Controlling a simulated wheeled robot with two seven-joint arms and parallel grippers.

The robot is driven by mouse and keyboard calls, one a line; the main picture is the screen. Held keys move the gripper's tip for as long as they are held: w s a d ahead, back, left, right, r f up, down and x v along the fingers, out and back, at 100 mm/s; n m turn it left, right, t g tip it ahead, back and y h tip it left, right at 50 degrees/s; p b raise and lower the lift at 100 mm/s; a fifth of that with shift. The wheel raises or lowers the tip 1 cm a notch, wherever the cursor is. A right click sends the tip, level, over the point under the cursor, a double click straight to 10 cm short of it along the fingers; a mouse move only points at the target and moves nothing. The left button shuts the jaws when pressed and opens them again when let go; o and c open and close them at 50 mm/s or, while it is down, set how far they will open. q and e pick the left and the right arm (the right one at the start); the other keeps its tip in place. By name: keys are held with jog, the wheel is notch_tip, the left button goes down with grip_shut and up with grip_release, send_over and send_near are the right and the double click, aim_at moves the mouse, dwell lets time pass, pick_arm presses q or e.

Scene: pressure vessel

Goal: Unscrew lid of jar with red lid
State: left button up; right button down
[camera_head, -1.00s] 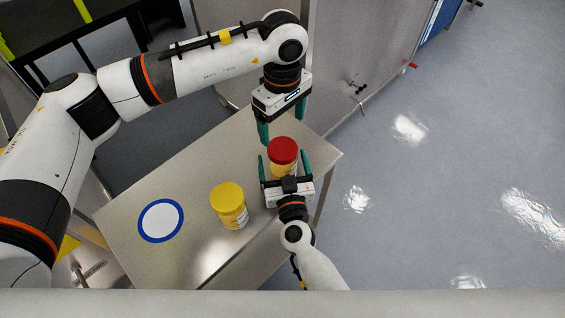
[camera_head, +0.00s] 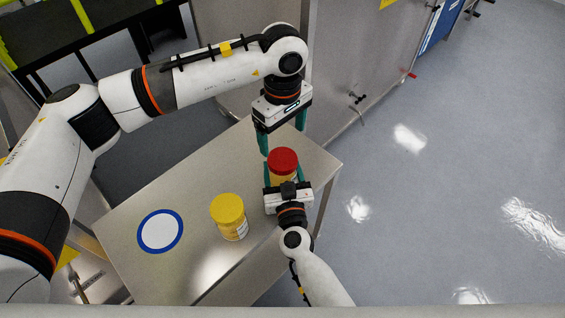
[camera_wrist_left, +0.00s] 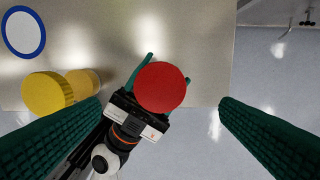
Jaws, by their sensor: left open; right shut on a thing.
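The jar with the red lid (camera_head: 283,160) stands on the metal table. Its lid also shows from above in the left wrist view (camera_wrist_left: 160,87). My right gripper (camera_head: 283,174) is shut on the body of this jar from the front side, below the lid. My left gripper (camera_head: 283,143) points down above and behind the red lid, open and empty. Its two green fingers stand wide apart in the left wrist view (camera_wrist_left: 160,125), and the lid lies ahead of them, not touched. A jar with a yellow lid (camera_head: 229,215) stands to the left.
The metal table (camera_head: 197,183) carries a white disc with a blue ring (camera_head: 160,231) at its left. The table's right edge is close to the red-lidded jar. A grey cabinet wall (camera_head: 350,60) rises behind.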

aim_at(283, 158)
pick_arm(q)
jog(key=m, duration=0.5)
jog(key=shift+m, duration=0.4)
jog(key=m, duration=0.2)
jog(key=shift+m, duration=0.3)
jog(key=shift+f, duration=4)
